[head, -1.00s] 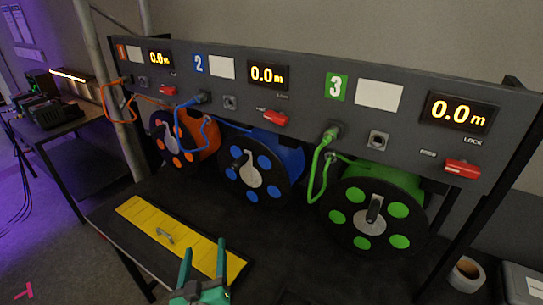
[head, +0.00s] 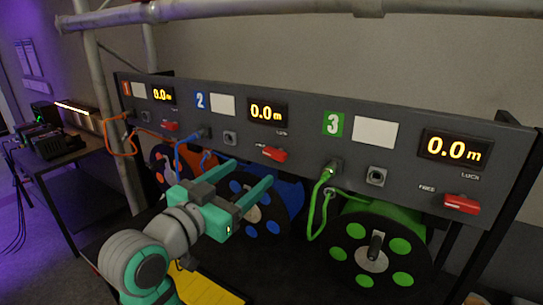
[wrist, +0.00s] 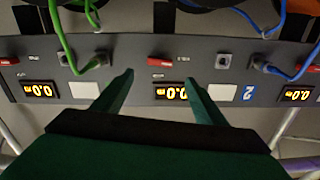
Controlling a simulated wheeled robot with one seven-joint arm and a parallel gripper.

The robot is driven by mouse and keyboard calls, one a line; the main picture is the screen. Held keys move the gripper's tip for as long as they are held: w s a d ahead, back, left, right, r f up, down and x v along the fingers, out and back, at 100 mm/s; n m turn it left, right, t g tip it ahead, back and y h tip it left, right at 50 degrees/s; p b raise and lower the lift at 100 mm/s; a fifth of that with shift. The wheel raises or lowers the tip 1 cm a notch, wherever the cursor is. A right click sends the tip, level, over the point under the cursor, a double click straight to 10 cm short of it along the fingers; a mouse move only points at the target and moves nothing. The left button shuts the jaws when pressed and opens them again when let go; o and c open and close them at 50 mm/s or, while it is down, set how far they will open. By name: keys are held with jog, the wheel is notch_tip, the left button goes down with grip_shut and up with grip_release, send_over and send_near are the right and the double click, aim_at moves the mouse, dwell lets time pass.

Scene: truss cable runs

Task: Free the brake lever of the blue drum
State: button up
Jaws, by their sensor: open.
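The blue drum (head: 290,191) sits under panel section 2, its black face partly hidden behind my gripper. Its red brake lever (head: 275,154) is on the panel below the lit 0.0 m display, between small FREE and LOCK markings. The lever also shows in the upside-down wrist view (wrist: 172,63), beyond my fingertips. My gripper (head: 251,172) is open and empty, with its two teal fingers pointing toward the panel. In the head view its tips are just below and left of the lever; contact is not visible. In the wrist view the open fingers (wrist: 158,78) stand either side of the display.
The green drum (head: 398,270) is at right and the orange drum (head: 160,172) at left, each with its own red lever above. Blue (head: 180,150) and green (head: 317,205) cables loop from panel sockets. A scaffold pole (head: 110,110) stands left.

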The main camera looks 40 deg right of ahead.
aim_at(273, 154)
jog(key=x, duration=1)
jog(key=shift+w+d+r, duration=0.15)
jog(key=shift+d+r, duration=0.05)
jog(key=shift+d, duration=0.2)
jog(key=shift+d, duration=0.1)
jog(key=shift+c, duration=1.2)
jog(key=c, duration=0.8)
